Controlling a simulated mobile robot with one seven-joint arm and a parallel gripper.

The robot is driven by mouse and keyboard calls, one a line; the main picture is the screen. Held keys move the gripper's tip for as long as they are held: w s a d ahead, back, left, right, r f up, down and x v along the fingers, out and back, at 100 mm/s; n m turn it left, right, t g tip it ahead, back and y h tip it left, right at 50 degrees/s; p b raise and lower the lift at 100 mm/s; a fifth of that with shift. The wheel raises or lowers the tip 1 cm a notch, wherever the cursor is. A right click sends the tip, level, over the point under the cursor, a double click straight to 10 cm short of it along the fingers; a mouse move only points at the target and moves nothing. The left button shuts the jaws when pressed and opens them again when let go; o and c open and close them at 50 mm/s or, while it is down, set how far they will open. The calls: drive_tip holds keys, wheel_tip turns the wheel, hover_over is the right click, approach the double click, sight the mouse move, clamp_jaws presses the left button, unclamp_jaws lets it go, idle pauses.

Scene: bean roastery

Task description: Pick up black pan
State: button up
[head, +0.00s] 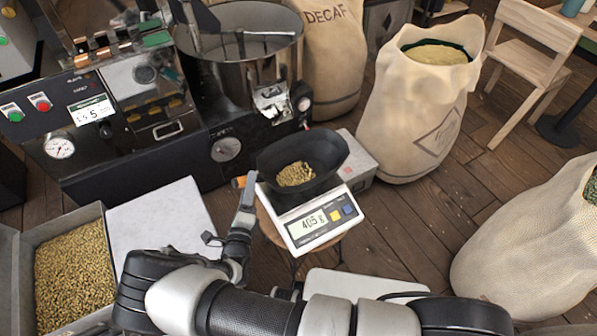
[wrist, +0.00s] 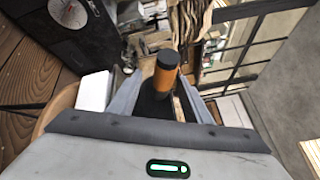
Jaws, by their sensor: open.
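The black pan (head: 325,150) sits on the white scale (head: 318,232), with a small heap of pale beans in it. Its handle, orange with a dark end, points left toward my gripper (head: 246,192). In the wrist view the handle (wrist: 165,76) stands in the gap between the two fingers of my gripper (wrist: 160,98). The fingers are open and apart from each other. Whether either finger touches the handle I cannot tell. The pan's bowl is not clearly visible in the wrist view. The scale's display reads about 405 g.
The scale stands on a small round wooden stool (head: 268,226). The roasting machine (head: 150,125) is close behind and to the left. A bean-filled bin (head: 107,222) is at the lower left. Open sacks (head: 412,115) stand at the back and right; wooden floor lies between them.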

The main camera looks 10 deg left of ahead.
drive_tip(key=w, duration=0.6)
drive_tip(key=shift+a+r+b, duration=0.2)
drive_tip(key=shift+a+b, duration=0.15)
drive_tip(key=shift+b, duration=0.1)
drive_tip(key=shift+c, duration=0.6)
clamp_jaws()
